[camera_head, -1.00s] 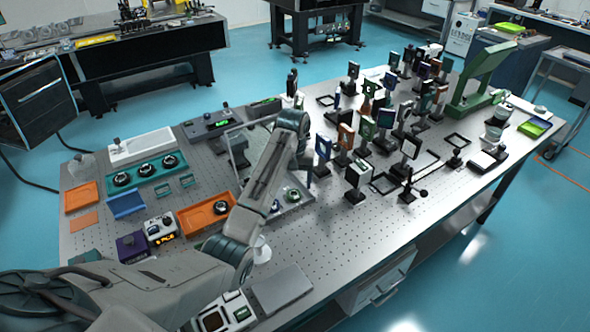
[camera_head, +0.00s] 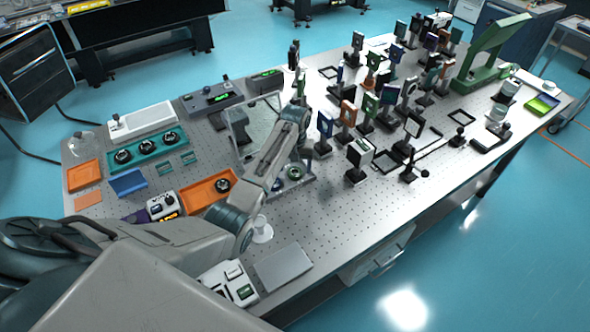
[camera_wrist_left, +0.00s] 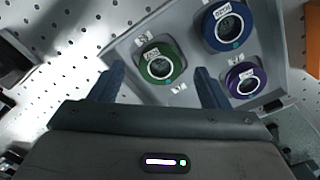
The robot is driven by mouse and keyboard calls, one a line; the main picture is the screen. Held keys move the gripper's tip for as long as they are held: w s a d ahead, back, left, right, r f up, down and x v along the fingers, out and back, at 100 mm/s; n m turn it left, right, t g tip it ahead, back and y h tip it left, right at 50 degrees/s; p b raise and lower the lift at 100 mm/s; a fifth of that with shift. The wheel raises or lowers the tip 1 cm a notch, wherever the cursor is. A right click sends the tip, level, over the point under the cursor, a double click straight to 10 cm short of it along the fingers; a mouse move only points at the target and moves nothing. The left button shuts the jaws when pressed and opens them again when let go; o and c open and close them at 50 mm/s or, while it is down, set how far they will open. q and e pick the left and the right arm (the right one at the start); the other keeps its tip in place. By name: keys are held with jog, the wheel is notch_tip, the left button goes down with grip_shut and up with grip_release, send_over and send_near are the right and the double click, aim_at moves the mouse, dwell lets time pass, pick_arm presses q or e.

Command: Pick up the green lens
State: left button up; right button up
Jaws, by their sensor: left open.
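The green lens (camera_wrist_left: 162,62) is a round green-rimmed mount with a pale inner ring and a small label. It lies in a grey tray (camera_wrist_left: 125,50) beside a blue lens (camera_wrist_left: 228,27) and a purple lens (camera_wrist_left: 245,80). In the head view the green lens (camera_head: 295,173) shows beside my left wrist. My left gripper (camera_wrist_left: 160,88) is open and empty. In the left wrist view its two fingers appear on either side of the green lens, slightly below it in the picture; I cannot tell the height between them. My right gripper is not in view.
Many mounted optics, such as a white-faced one (camera_head: 360,152), crowd the table to the right. An orange tray (camera_head: 196,196) and a teal tray (camera_head: 146,151) lie left. The perforated tabletop (camera_head: 325,205) is clear at front right.

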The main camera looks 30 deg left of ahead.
pick_arm(q)
jog(key=shift+f, duration=0.9)
jog(key=c, duration=1.1)
jog(key=shift+r, duration=0.15)
